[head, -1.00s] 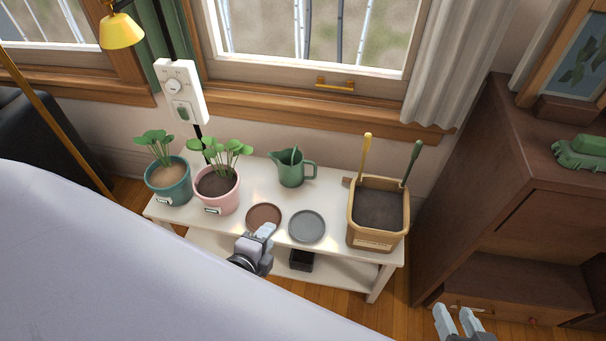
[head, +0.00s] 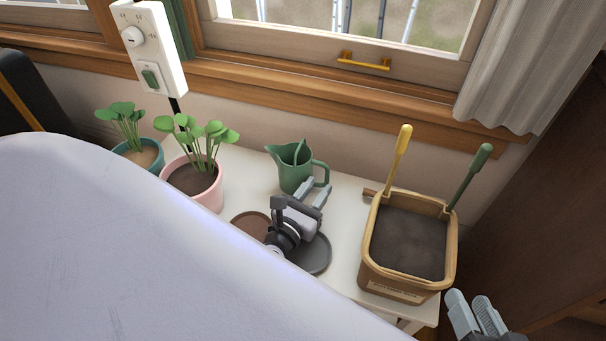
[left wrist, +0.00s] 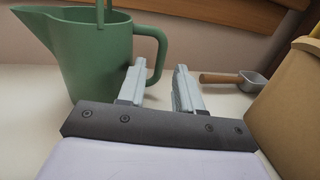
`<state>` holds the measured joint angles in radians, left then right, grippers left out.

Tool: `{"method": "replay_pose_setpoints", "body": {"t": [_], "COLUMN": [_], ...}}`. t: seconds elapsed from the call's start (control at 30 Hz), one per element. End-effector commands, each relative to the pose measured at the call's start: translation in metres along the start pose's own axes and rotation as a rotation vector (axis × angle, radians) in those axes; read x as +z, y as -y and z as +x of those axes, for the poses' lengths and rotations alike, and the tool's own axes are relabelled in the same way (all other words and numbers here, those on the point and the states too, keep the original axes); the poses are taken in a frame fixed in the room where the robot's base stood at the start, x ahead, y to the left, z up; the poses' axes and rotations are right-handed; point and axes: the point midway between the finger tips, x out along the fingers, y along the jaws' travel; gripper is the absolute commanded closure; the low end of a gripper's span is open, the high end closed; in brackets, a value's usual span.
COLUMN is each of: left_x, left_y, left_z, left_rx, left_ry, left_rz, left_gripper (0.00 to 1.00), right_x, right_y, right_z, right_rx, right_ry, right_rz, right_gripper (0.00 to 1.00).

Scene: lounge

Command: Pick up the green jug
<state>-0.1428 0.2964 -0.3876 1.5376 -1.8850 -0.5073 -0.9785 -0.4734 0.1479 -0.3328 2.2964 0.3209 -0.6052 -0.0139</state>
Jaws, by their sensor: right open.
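The green jug (head: 294,170) stands upright on the white bench, spout to the left and handle to the right. It also shows in the left wrist view (left wrist: 92,60), its top cut off by the picture edge. My left gripper (head: 318,186) is open and empty, just in front of the jug near its handle. In the left wrist view, its fingertips (left wrist: 160,68) point toward the handle, the left finger near the handle's lower end; I cannot tell whether they touch. My right gripper (head: 470,298) is open and empty at the lower right, away from the jug.
A tan planter box (head: 365,265) with yellow- and green-handled tools stands right of the jug. A pink potted plant (head: 206,193) and a teal one (head: 150,158) stand left. A brown saucer (head: 248,224) and grey saucer (head: 319,258) lie below my left gripper. A small scoop (left wrist: 222,78) lies behind.

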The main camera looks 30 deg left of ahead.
Motion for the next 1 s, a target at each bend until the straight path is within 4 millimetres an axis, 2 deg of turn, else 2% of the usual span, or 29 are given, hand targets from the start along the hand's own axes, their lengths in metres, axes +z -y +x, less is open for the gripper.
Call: {"method": "replay_pose_setpoints", "body": {"t": [0.37,0.67,0.7,0.8,1.0], "left_x": [-0.001,-0.001,-0.001,-0.001,0.001], "left_y": [0.001,0.001,0.001,0.001,0.001], "left_z": [0.05,0.056,0.056,0.056,0.056], "left_rx": [0.002,0.001,0.001,0.001,0.002], "left_ry": [0.001,-0.002,-0.002,-0.002,0.002], "left_rz": [-0.005,-0.005,-0.006,-0.006,-0.004], "left_gripper": [0.65,0.65,0.69,1.0,1.0], "right_x": [0.002,0.0,0.0,0.0,0.0], "right_y": [-0.008,-0.008,-0.008,-0.008,-0.008], "right_z": [-0.004,-0.005,-0.005,-0.005,-0.005], "right_rx": [0.028,0.033,0.033,0.032,0.032], "right_ry": [-0.034,-0.04,-0.04,-0.04,-0.04], "right_rz": [-0.058,-0.067,-0.067,-0.067,-0.066], "right_gripper": [0.57,0.57,0.57,0.57,0.57]}}
